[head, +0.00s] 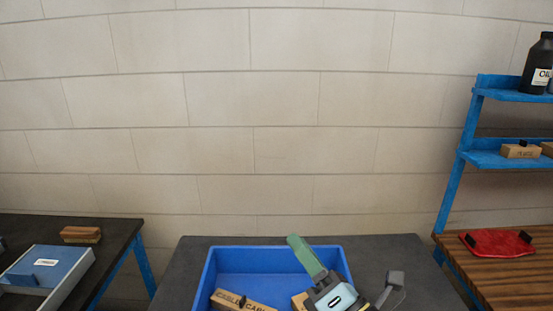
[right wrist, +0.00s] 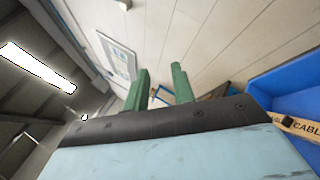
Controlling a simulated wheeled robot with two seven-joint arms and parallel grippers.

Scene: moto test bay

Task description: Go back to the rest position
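My right gripper (head: 305,256) is raised over the blue crate (head: 262,262) in the head view, its green finger tilted up and to the left. In the right wrist view both green fingers of the gripper (right wrist: 158,78) stand apart with nothing between them. The blue crate (right wrist: 270,82) shows at the right of that view, beside the fingers. My left gripper is in neither view.
The crate stands on a dark table (head: 395,248) and holds cardboard cable boxes (head: 240,301). Left is another dark table (head: 115,224) with a blue-topped case (head: 52,266) and a brush (head: 81,234). Right are a blue shelf (head: 495,160) and a wooden bench with a red item (head: 497,242).

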